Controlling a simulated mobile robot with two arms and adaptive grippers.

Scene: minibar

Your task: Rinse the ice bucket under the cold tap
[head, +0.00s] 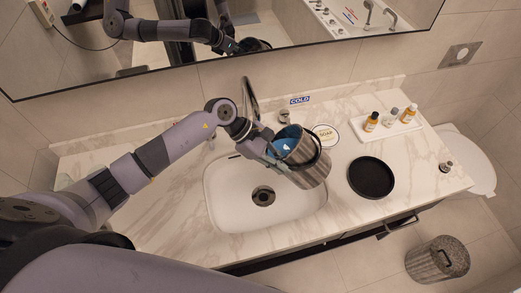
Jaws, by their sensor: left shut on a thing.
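The ice bucket (312,172) is a metal cylinder with a dark band near its rim. It is tilted, its blue-looking opening facing up and left, over the right side of the white sink (225,205). My left gripper (268,150) is shut on the bucket near its rim; the fingertips are partly hidden. The chrome tap (250,98) rises at the back of the sink, behind my gripper. A blue COLD label (300,100) lies on the counter right of the tap. I cannot make out running water. My right gripper is not in view.
A black round tray (371,178) lies on the counter right of the sink. A round SOAP item (325,135) and a white tray (408,124) with small bottles stand behind it. A mirror (290,53) spans the wall. A speckled bin (425,266) stands on the floor.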

